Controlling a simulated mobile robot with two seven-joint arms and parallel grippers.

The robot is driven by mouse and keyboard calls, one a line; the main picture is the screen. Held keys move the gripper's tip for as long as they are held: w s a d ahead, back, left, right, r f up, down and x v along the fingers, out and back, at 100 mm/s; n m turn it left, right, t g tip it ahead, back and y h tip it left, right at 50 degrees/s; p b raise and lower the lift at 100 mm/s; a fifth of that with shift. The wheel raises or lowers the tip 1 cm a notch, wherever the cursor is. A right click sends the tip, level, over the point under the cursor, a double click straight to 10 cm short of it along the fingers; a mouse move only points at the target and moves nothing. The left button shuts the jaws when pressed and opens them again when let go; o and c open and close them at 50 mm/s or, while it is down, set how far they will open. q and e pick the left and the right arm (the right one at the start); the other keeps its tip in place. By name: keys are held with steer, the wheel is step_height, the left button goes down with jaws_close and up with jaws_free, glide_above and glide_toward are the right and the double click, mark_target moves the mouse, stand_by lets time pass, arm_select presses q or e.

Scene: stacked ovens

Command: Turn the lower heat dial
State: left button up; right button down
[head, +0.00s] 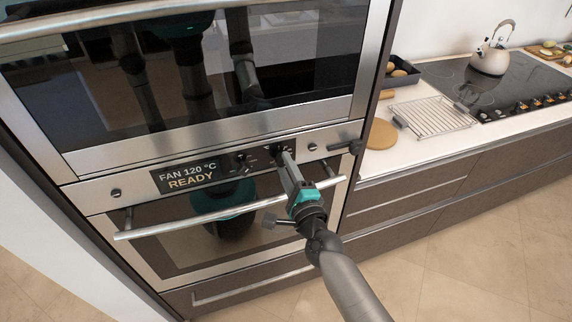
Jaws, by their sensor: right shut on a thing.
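The lower oven's steel control panel (88,203) runs across below the upper oven. Its display (188,176) reads "FAN 120 °C READY". My right gripper (285,158) reaches up from the lower right to the panel, right of the display. It is shut on a dial there, which the fingers mostly hide. I cannot read the dial's angle. A small round knob (116,193) sits at the panel's left end and another (312,146) just right of the gripper. My left gripper is not in view.
The lower oven door's bar handle (165,228) passes close by my right gripper. The upper oven (110,135) is above, its dark glass reflecting my body. A counter (405,152) at right holds a wire rack (433,117), a round board (381,134), a dark tray (402,71) and a kettle (491,57).

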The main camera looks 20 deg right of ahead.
steer(key=n+p, duration=0.1)
steer(key=n, duration=0.3)
steer(key=shift+r+n+p, duration=0.15)
steer(key=shift+n+p, duration=0.15)
steer(key=shift+p, duration=0.05)
steer(key=n+p, duration=0.2)
steer(key=n, duration=0.3)
steer(key=n+p, duration=0.1)
steer(key=n, duration=0.4)
steer(key=shift+p, duration=0.35)
steer(key=shift+a+n+p, duration=0.1)
steer(key=shift+n+p, duration=0.45)
steer(key=shift+n, duration=1.75)
steer(key=c, duration=0.5)
jaws_free()
steer(key=shift+c, duration=0.2)
